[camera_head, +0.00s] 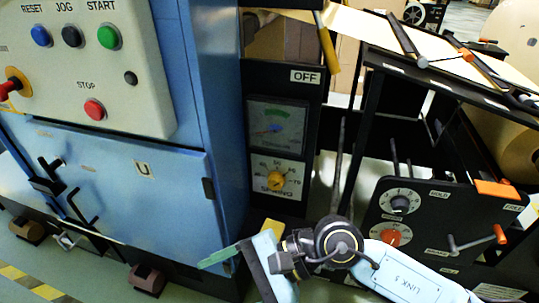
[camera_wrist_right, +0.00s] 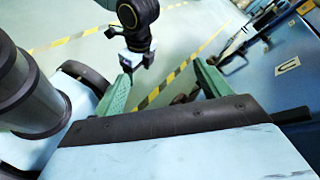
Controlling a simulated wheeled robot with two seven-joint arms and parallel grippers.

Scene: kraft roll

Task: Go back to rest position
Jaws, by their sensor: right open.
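My right gripper (camera_head: 222,257) is at the end of the arm that comes in from the right, in front of the lower part of the blue cabinet (camera_head: 228,130). One green finger shows clearly there; the other is hard to make out. In the right wrist view both green fingers of the right gripper (camera_wrist_right: 162,72) stand wide apart with nothing between them, over the floor. A black joint with a pale part shows at the top of that view, probably my other arm. I do not see my left gripper in the head view.
A control box with buttons (camera_head: 150,112) is at the upper left. A black panel with a dial (camera_head: 277,178) is behind the right arm. A knob panel (camera_head: 440,215) and paper roll (camera_head: 505,135) are at the right. The floor (camera_wrist_right: 185,40) has yellow-black tape.

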